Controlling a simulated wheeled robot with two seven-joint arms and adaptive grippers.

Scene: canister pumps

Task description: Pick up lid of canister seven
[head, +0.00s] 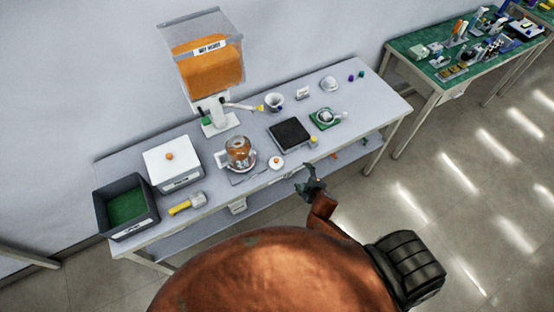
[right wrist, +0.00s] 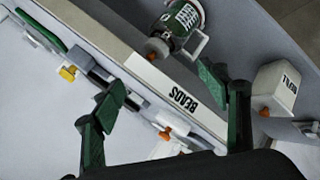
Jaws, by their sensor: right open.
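A glass canister (head: 239,152) with orange contents stands on the table in the head view; its number is too small to read. A small white round lid-like piece with an orange knob (head: 276,162) lies to its right, near the front edge. I cannot tell whether it is the lid of canister seven. My right gripper (head: 311,184) is in front of the table's front edge, right of that piece and apart from it. In the right wrist view the gripper (right wrist: 163,92) has its fingers spread, with nothing held between them. My left gripper is not in view.
A hopper of orange beads (head: 208,72) stands at the back. A white box with an orange knob (head: 172,165), a dark bin (head: 127,207) and a yellow-handled tool (head: 187,204) are at left. A black mat (head: 289,135) and a white cup (head: 274,101) are at right.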

